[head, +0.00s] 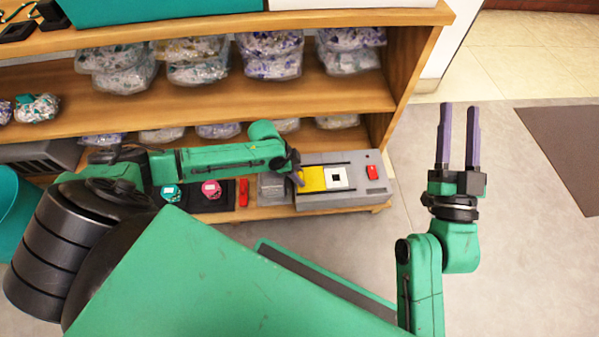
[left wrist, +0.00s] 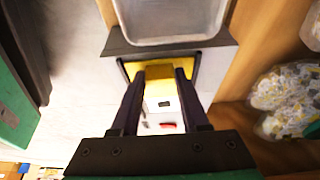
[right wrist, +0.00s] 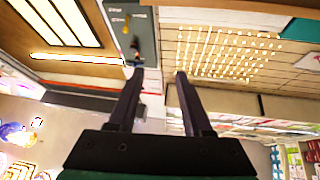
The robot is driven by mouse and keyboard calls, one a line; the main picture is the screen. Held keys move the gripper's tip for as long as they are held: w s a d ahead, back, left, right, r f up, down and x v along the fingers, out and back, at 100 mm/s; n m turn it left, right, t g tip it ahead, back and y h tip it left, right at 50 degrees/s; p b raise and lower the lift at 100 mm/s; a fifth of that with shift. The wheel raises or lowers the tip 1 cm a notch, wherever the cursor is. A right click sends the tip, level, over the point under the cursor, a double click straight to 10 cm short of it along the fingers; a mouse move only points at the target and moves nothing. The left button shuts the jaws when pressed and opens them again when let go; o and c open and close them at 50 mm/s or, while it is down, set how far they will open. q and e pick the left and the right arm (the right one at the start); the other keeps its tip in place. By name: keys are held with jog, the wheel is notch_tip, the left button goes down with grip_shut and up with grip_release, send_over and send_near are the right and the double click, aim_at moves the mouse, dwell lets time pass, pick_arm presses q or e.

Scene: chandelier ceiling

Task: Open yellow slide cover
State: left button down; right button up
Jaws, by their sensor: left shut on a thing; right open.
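The yellow slide cover (head: 313,179) sits on top of a grey box (head: 345,199) on the low shelf. To its right a white panel with a black square (head: 337,177) is exposed, and a red button (head: 373,172) is at the box's right end. My left gripper (head: 298,178) is at the cover's left side. In the left wrist view its fingers (left wrist: 161,76) are shut on the yellow cover (left wrist: 158,68); the exact contact is partly hidden. My right gripper (head: 459,108) is open and empty, raised right of the shelf.
A small grey device (head: 272,187), a red item (head: 243,192) and round teal (head: 170,192) and pink (head: 211,189) pieces lie left of the box. Bagged goods (head: 273,55) fill the shelves above. Floor to the right is clear.

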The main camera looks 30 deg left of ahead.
pick_arm(q)
jog(key=shift+s, duration=0.1)
jog(key=c, duration=0.5)
grip_release()
jog(key=shift+o, duration=0.5)
jog(key=shift+r, duration=0.15)
jog(key=shift+p+v, duration=0.8)
jog(key=shift+v, duration=0.25)
pick_arm(e)
jog(key=s+a+f+m+g+h+p, duration=0.1)
jog(key=s+f+g, duration=0.45)
jog(key=f, duration=0.85)
jog(key=s+a+f+g+h+p, duration=0.1)
jog(key=s+f+g, duration=0.45)
jog(key=f, duration=0.75)
pick_arm(q)
jog(key=p+v, duration=0.4)
jog(key=v, duration=0.8)
pick_arm(e)
jog(key=r, duration=0.1)
jog(key=s+r, duration=0.1)
jog(key=r, duration=0.2)
jog(key=shift+s+r, duration=0.15)
jog(key=shift+s, duration=0.25)
